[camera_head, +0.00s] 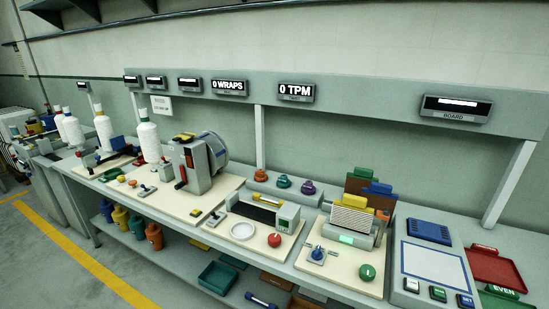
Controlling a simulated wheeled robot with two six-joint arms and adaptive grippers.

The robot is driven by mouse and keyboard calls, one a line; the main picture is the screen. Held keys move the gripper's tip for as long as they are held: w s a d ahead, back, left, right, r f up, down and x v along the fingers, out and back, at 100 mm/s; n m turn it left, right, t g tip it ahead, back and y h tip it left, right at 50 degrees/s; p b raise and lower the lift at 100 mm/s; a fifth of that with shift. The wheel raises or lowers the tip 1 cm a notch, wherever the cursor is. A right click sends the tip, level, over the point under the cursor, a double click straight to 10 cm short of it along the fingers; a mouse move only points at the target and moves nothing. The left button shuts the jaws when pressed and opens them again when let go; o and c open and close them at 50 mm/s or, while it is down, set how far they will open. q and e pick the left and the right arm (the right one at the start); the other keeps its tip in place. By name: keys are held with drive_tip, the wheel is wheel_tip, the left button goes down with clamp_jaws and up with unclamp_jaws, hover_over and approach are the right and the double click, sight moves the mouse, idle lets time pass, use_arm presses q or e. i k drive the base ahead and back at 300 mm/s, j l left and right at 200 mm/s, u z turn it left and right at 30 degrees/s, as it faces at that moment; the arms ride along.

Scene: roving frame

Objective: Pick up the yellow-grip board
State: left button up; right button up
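A rack of upright boards stands on the bench right of centre, behind a ribbed grey block. One piece there has a yellow top edge (355,200) and looks like the yellow-grip board. A green-topped board (363,173) and a blue-topped board (378,188) stand behind it, with brown-orange faces between them. The lower part of the yellow-edged piece is hidden by the ribbed block (350,219). Neither of my grippers is in view.
A device with a green-lit screen (353,239), a blue knob (318,253) and a green knob (367,272) stand before the rack. A blue-outlined white pad (434,263) and red tray (494,268) lie right. Wall displays (457,108) hang above.

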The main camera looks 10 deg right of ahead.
sight(352, 213)
drive_tip(key=i+j+z, duration=0.1)
drive_tip(key=z, duration=0.25)
drive_tip(key=i+j+z, duration=0.1)
drive_tip(key=z, duration=0.3)
drive_tip(key=i+j+z, duration=0.1)
drive_tip(key=j, duration=0.3)
drive_tip(key=i+j, duration=0.2)
drive_tip(key=j, duration=0.2)
drive_tip(key=i+j+z, duration=0.15)
drive_tip(key=j, duration=0.25)
drive_tip(key=i+j, duration=0.15)
drive_tip(key=j, duration=0.25)
drive_tip(key=i+j+z, duration=0.15)
drive_tip(key=j, duration=0.7)
drive_tip(key=i+z, duration=0.05)
drive_tip(key=i, duration=0.05)
